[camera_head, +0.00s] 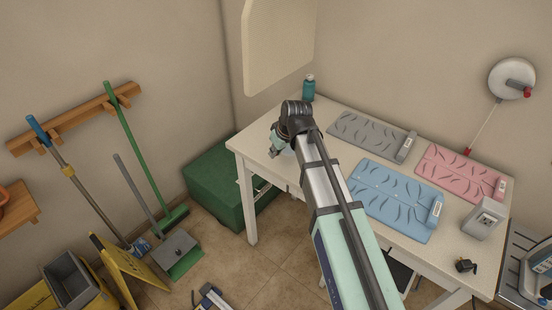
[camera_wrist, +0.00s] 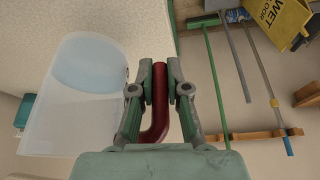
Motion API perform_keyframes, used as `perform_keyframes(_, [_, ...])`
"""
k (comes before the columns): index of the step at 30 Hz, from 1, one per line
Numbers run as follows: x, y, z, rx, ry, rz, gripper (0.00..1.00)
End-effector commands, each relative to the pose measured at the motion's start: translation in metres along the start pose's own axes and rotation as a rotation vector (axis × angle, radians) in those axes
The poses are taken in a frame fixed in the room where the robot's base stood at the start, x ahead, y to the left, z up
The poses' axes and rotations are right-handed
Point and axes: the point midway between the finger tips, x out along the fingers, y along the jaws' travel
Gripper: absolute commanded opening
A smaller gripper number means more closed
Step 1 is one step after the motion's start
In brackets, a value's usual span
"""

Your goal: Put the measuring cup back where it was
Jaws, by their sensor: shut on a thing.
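The measuring cup (camera_wrist: 80,110) is a translucent, pale cup at the left of the wrist view, with a dark red handle (camera_wrist: 160,105). My gripper (camera_wrist: 160,68) is shut on that handle, with one finger on each side. In the head view my gripper (camera_head: 277,142) is over the left end of the white table (camera_head: 256,150). There the cup is mostly hidden by my arm and gripper. I cannot tell whether the cup touches the table top.
A teal bottle (camera_head: 309,90) stands at the table's back left corner. Grey (camera_head: 365,132), blue (camera_head: 385,195) and pink (camera_head: 455,170) mats lie to the right. A green box (camera_head: 215,185) is on the floor left of the table. Brooms and a yellow floor sign (camera_head: 125,265) stand farther left.

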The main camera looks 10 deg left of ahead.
Motion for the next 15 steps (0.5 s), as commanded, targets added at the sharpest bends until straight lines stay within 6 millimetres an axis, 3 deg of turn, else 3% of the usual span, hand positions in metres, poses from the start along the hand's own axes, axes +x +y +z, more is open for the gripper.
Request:
perform_keyframes(8, [0.013, 0.000, 0.006, 0.000, -0.001, -0.001, 0.00])
perform_keyframes(15, [0.036, 0.000, 0.016, 0.001, -0.001, -0.001, 0.00])
